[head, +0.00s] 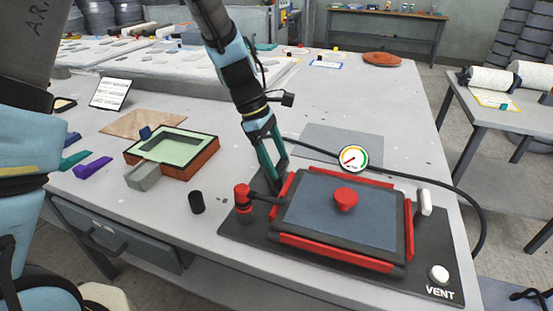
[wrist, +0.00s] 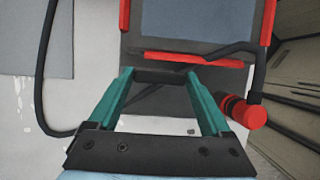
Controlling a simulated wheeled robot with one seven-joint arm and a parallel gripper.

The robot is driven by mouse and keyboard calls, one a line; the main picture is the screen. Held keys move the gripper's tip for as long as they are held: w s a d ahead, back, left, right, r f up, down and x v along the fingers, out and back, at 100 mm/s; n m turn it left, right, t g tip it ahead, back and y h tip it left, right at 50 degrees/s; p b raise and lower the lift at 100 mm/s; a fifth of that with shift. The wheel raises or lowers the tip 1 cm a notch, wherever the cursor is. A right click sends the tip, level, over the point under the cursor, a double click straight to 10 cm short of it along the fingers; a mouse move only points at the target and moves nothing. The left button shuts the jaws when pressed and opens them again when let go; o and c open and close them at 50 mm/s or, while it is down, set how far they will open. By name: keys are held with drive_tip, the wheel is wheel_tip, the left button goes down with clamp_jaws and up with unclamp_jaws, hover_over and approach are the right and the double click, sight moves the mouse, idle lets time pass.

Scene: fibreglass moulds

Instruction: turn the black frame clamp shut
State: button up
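The vacuum frame unit has a black base (head: 400,283), red edge bars (head: 330,252) and a dark grey panel (head: 310,215). The black frame clamp (head: 270,187) appears as a dark piece at the frame's left edge, largely hidden by my gripper (head: 272,170). In the wrist view, the teal fingers of my gripper (wrist: 158,76) stand wide apart, with a dark bar between or just beyond their tips. That bar seems to be the clamp; I cannot tell whether the fingers touch it. The frame's red edge also shows in the wrist view (wrist: 190,58).
A red-capped post (head: 243,198) with a black hose stands beside the clamp. A pressure gauge (head: 353,158), red knob (head: 345,198), white lever (head: 425,202) and vent button (head: 439,274) are on or near the unit.

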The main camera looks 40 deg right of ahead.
drive_tip(key=c, duration=0.8)
drive_tip(key=shift+m, duration=0.4)
drive_tip(key=shift+d+r+m+g+y+p, duration=0.15)
drive_tip(key=shift+m+g+y+p, duration=0.15)
drive_tip(key=shift+m+y+p, duration=0.5)
drive_tip(key=m+p, duration=0.1)
drive_tip(key=m, duration=0.2)
drive_tip(key=m+y+p, duration=0.1)
drive_tip(key=m, duration=0.1)
drive_tip(key=shift+s+d+m+y, duration=0.2)
drive_tip(key=shift+m+y, duration=0.1)
drive_tip(key=shift+m, duration=0.1)
drive_tip(key=m, duration=0.2)
drive_tip(key=m+y, duration=0.1)
drive_tip(key=m, duration=0.1)
drive_tip(key=shift+s+m+y+p, duration=0.15)
drive_tip(key=shift+m+y+p, duration=0.15)
drive_tip(key=shift+s+m+t+y, duration=0.1)
drive_tip(key=shift+m+t+y, duration=0.3)
drive_tip(key=shift+m, duration=0.7)
drive_tip(key=shift+s+m+t+y, duration=0.1)
drive_tip(key=shift+m+t+y, duration=0.3)
drive_tip(key=shift+m, duration=0.7)
